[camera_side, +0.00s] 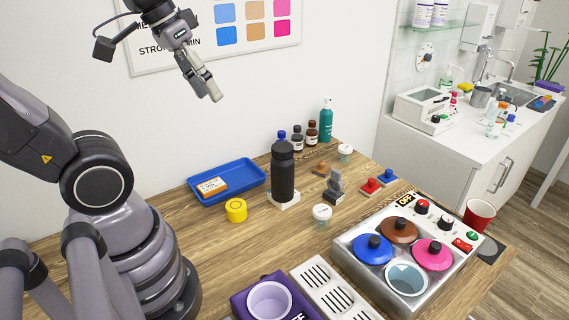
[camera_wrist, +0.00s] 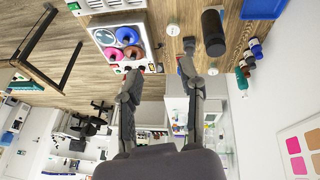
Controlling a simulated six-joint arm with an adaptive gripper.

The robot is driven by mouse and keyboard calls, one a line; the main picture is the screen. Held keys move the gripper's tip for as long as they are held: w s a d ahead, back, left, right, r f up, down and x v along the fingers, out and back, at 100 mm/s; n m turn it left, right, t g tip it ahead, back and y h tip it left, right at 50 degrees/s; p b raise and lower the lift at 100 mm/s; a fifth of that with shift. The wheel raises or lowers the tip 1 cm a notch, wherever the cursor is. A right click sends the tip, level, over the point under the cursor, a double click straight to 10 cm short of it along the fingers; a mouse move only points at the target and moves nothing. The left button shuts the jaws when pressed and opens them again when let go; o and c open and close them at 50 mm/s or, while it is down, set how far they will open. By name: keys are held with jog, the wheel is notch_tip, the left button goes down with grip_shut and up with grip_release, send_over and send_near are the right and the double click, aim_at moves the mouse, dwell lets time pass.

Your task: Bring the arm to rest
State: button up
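My gripper (camera_side: 212,92) is raised high above the table, in front of the white wall and just below the chart in the side view. In the wrist view my gripper (camera_wrist: 160,70) shows two dark fingers spread apart with nothing between them. It is open and touches nothing. In the side view the fingers overlap, so the gap hardly shows there. The wooden table (camera_side: 250,235) lies well below the gripper.
A black bottle (camera_side: 283,175), a blue tray (camera_side: 245,167), a yellow roll (camera_side: 236,210) and a device with coloured lids (camera_side: 350,272) stand on the table. A wall chart (camera_side: 200,60) is behind the gripper. A red cup (camera_side: 479,214) stands at the right edge. The air around the gripper is free.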

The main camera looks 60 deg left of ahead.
jog(key=s+a, duration=0.1)
jog(key=s+m+t+y, duration=0.1)
jog(key=shift+s+a+r+m, duration=0.15)
jog(key=shift+s+a+m, duration=0.15)
jog(key=shift+s+a, duration=0.05)
